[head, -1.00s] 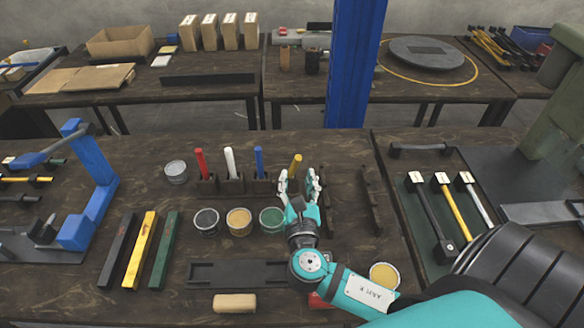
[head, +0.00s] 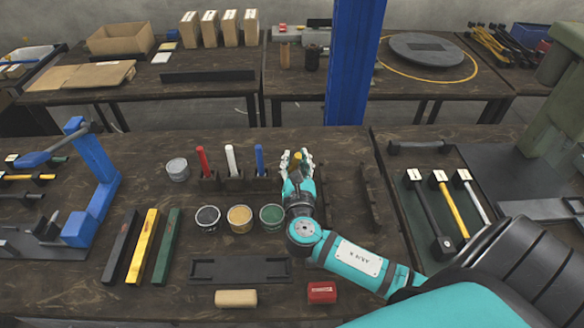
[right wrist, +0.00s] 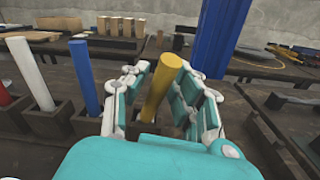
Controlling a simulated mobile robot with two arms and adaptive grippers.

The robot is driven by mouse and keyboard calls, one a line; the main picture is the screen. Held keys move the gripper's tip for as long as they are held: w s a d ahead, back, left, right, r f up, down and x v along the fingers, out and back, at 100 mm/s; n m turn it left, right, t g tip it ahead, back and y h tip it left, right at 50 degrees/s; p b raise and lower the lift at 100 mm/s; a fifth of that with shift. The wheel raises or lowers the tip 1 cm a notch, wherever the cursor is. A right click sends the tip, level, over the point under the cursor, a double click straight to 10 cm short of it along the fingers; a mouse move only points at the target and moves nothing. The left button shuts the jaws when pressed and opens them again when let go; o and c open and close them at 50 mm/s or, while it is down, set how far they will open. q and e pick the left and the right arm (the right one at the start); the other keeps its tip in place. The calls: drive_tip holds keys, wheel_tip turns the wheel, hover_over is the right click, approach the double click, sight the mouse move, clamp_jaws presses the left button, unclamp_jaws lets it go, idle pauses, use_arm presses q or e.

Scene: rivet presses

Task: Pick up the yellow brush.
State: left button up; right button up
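The yellow brush (right wrist: 162,85) stands in its dark holder, its handle leaning to the right in the right wrist view. My right gripper (right wrist: 165,88) is open, with its white and teal fingers on both sides of the handle and gaps showing. In the head view the brush tip (head: 297,157) shows between the fingers of my right gripper (head: 297,160); the rest is hidden behind the hand. My left gripper is not in view.
Blue (head: 260,160), white (head: 231,159) and red (head: 202,160) brushes stand in holders to the left. Paint cans, including a green one (head: 272,218), sit in front. A dark rack (head: 367,195) stands to the right. A blue post (head: 354,70) rises behind.

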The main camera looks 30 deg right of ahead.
clamp_jaws()
use_arm(q)
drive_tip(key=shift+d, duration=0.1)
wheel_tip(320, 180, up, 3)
drive_tip(key=p, duration=0.2)
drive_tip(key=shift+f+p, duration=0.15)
drive_tip(key=shift+p, duration=0.2)
use_arm(e)
wheel_tip(320, 180, up, 18)
